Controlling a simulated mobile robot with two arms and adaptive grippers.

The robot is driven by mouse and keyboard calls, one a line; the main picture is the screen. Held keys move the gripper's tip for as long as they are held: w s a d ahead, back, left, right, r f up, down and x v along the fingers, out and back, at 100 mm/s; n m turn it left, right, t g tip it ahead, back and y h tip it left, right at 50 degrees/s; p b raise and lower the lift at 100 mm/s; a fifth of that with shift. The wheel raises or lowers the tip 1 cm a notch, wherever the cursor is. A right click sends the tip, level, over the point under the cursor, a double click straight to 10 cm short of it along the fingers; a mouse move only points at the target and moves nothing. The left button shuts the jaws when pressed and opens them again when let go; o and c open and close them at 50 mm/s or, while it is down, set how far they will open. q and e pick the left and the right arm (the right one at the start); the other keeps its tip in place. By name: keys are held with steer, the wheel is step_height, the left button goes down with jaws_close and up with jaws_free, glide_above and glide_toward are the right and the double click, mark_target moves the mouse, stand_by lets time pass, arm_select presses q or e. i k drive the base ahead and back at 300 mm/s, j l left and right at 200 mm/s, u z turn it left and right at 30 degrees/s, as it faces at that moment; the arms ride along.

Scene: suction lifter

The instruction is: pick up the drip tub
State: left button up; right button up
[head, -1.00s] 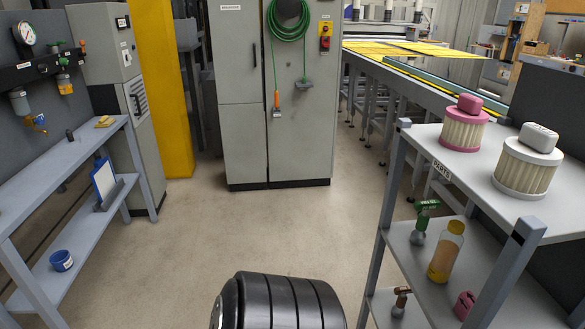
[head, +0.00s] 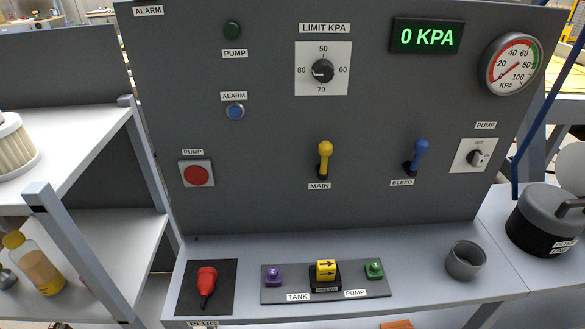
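A small grey open-topped round tub (head: 465,260), which looks like the drip tub, stands upright on the right part of the grey bench (head: 420,279), in front of the control panel. Its inside is in shadow, and I cannot tell whether it holds anything. Neither of my grippers shows in the head view.
Left of the tub are a valve block (head: 326,281) with purple and green fittings and a red plug (head: 206,284) on a dark mat. A black-and-grey canister (head: 545,218) stands to the right. The upright panel (head: 260,140) closes off the back.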

mark_target(466, 258)
steer(key=z, duration=1.2)
